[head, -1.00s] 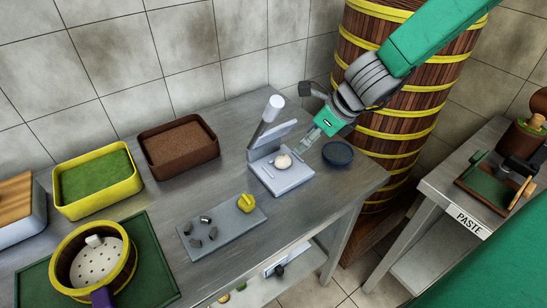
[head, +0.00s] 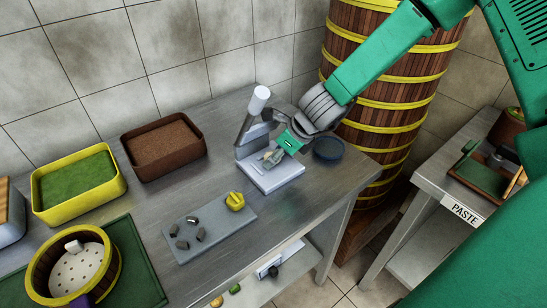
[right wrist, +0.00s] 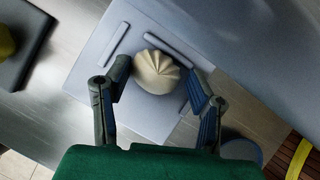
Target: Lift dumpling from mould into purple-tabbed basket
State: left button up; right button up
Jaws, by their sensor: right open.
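The dumpling (right wrist: 156,71) is pale and pleated and sits on the light grey mould (head: 277,178). In the head view the dumpling is mostly hidden by my right gripper (head: 268,158). In the right wrist view my right gripper (right wrist: 160,90) is open, with one finger on each side of the dumpling. I cannot tell whether the fingers touch it. The basket (head: 110,262) is round and wooden with yellow bands and a perforated white inside. Its purple tab (head: 82,300) shows at the bottom edge of the head view. My left gripper is not in view.
A grey tray (head: 205,238) with dark pieces and a yellow item (head: 235,201) lies between mould and basket. A yellow bin (head: 115,188) and a brown bin (head: 200,150) stand behind. A blue bowl (head: 328,149) sits right of the mould. A tall steamer tower (head: 385,125) stands beyond.

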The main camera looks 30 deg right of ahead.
aim_at(270, 151)
jog(key=shift+s, duration=0.1)
jog(key=c, duration=0.7)
jog(key=shift+a, duration=0.25)
jog(key=shift+c, duration=0.6)
jog(key=shift+r, duration=0.15)
jog(key=shift+d+r, duration=0.1)
jog(key=shift+r, duration=0.5)
notch_tip(270, 151, up, 2)
jog(key=shift+p, duration=0.5)
jog(key=s+d, duration=0.1)
jog(key=s, duration=0.1)
jog(key=s+d, duration=0.1)
jog(key=s, duration=0.1)
jog(key=s+d, duration=0.1)
jog(key=s, duration=0.1)
jog(key=shift+s+r+b, duration=0.1)
jog(key=shift+s+b, duration=0.05)
jog(key=shift+b, duration=0.2)
jog(key=s+d, duration=0.1)
jog(key=s, duration=0.1)
jog(key=s+d, duration=0.2)
jog(key=s, duration=0.1)
jog(key=s+d+p, duration=0.1)
jog(key=s, duration=0.2)
jog(key=shift+s+d, duration=0.15)
jog(key=shift+d, duration=0.25)
jog(key=shift+s+d, duration=0.1)
jog(key=shift+s, duration=0.55)
